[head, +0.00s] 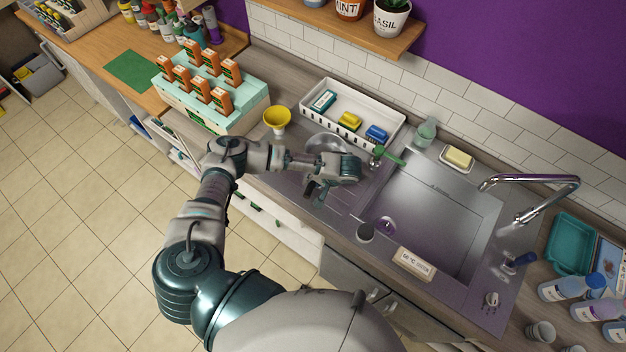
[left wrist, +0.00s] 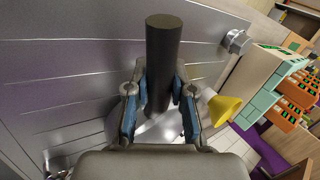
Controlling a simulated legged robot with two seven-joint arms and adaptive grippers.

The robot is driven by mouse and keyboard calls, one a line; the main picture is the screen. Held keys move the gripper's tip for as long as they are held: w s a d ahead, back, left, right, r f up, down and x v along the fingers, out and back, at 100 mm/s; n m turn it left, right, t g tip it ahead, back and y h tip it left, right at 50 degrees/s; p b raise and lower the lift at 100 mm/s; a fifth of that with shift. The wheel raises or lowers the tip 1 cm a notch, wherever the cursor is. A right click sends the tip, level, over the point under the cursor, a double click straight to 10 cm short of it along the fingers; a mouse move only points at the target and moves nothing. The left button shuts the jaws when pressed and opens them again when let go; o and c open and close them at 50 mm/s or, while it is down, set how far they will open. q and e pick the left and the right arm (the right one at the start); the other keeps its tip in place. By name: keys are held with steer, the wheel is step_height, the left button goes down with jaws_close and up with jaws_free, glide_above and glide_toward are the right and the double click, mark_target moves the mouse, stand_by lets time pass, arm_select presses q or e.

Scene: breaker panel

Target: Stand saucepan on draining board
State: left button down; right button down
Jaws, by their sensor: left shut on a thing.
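The saucepan (head: 325,142) is a shiny metal pan, partly hidden behind my left arm in the head view. Its dark cylindrical handle (left wrist: 164,50) stands between my left fingers in the left wrist view. My left gripper (head: 322,190) is shut on this handle, over the ribbed draining board (head: 343,203) left of the sink. The board also shows in the left wrist view (left wrist: 60,75). A shiny part of the pan (left wrist: 160,128) shows between the fingers. I cannot tell whether the pan touches the board. My right gripper is out of view.
A white rack (head: 349,111) with sponges stands behind the pan. A yellow funnel (head: 277,120) is to its left. A green-handled brush (head: 388,156) lies near the gripper. The sink basin (head: 440,215) is right.

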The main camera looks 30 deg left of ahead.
arm_select(q)
steer(key=shift+d, duration=0.45)
steer(key=shift+a+f, duration=0.15)
steer(key=shift+f, duration=0.15)
steer(key=shift+a+f, duration=0.2)
steer(key=shift+f, duration=0.05)
steer(key=c, duration=1.2)
jaws_free()
steer(key=shift+o, duration=1.4)
steer(key=shift+d, duration=0.25)
steer(key=shift+d+r, duration=0.2)
steer(key=v, duration=1.1)
steer(key=shift+d+r, duration=0.15)
steer(key=shift+r, duration=0.1)
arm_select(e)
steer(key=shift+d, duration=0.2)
